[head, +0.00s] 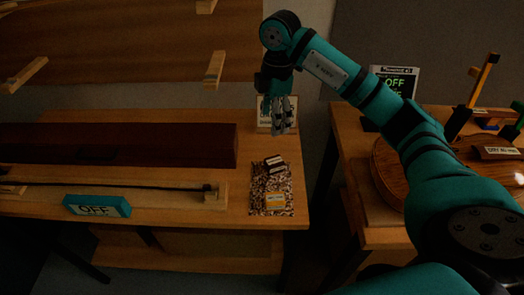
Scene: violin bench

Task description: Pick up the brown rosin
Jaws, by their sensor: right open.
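The brown rosin (276,169), a small dark brown block with pale labels, lies on the far part of a speckled mat (258,190) at the right end of the wooden bench. My right gripper (285,130) points down with its fingers open and empty. In the picture it is just beyond the rosin and apart from it. Its exact height above the bench is hard to tell. My left gripper is not in view.
A yellow-orange block (275,201) lies on the same mat, nearer. A white sign (263,108) stands behind my right gripper. A long dark red case (120,144), a bow (110,187) and a teal OFF box (97,206) lie to the left.

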